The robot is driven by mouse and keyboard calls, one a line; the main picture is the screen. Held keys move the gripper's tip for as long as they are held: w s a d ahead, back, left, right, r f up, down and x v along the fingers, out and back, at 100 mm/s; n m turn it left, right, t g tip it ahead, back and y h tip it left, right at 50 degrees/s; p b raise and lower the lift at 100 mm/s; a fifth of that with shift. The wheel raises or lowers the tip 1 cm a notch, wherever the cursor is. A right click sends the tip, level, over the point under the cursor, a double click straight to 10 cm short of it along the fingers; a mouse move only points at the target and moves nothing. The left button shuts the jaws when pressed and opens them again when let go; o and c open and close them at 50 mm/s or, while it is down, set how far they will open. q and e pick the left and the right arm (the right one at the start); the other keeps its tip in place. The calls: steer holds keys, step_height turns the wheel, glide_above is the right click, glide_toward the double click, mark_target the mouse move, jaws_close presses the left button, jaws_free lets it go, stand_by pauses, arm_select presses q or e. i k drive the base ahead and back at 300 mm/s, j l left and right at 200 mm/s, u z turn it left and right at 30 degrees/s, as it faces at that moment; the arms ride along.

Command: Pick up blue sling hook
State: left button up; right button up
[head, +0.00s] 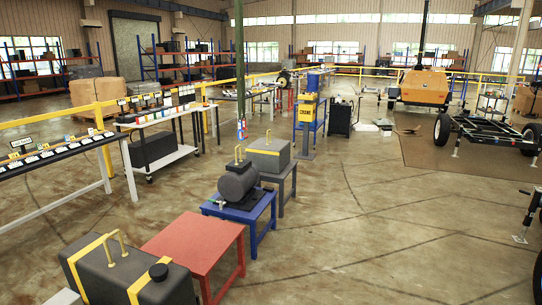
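A green line (240,60) hangs straight down from above at the centre left. At its lower end is a small hook assembly (242,129) with blue and red parts, just above the yellow handle of a grey box. It is too small to tell which part is the blue sling hook. Neither of my grippers is in view.
A grey box (268,160) stands on a grey stand, a dark cylindrical tank (238,184) on a blue stand. A red table (194,244) and a black tank with yellow straps (120,279) are nearer. Long work tables (62,154) line the left. Open floor (370,230) lies right.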

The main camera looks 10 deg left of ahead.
mark_target(241, 130)
steer(key=i+j+z, duration=0.1)
steer(key=i+z, duration=0.15)
steer(key=i, duration=1.95)
steer(key=i+u, duration=0.1)
steer(key=i, duration=0.75)
steer(key=i+l, duration=0.1)
steer(key=i, duration=0.7)
steer(key=i+j+u, duration=0.1)
steer(key=i+u, duration=0.2)
steer(key=i, duration=0.55)
steer(key=i+l+u, duration=0.1)
steer(key=i+u, duration=0.15)
steer(key=i, duration=0.6)
steer(key=i+z, duration=0.2)
steer(key=i, duration=0.4)
steer(key=i+z, duration=0.15)
steer(key=i, duration=0.4)
steer(key=i+j+z, duration=0.2)
steer(key=i, duration=2.05)
steer(key=i+u, duration=0.35)
steer(key=i, duration=0.2)
steer(key=i+l+u, duration=0.15)
steer(key=i+u, duration=0.25)
steer(key=i+l+u, duration=0.35)
steer(key=i, duration=0.25)
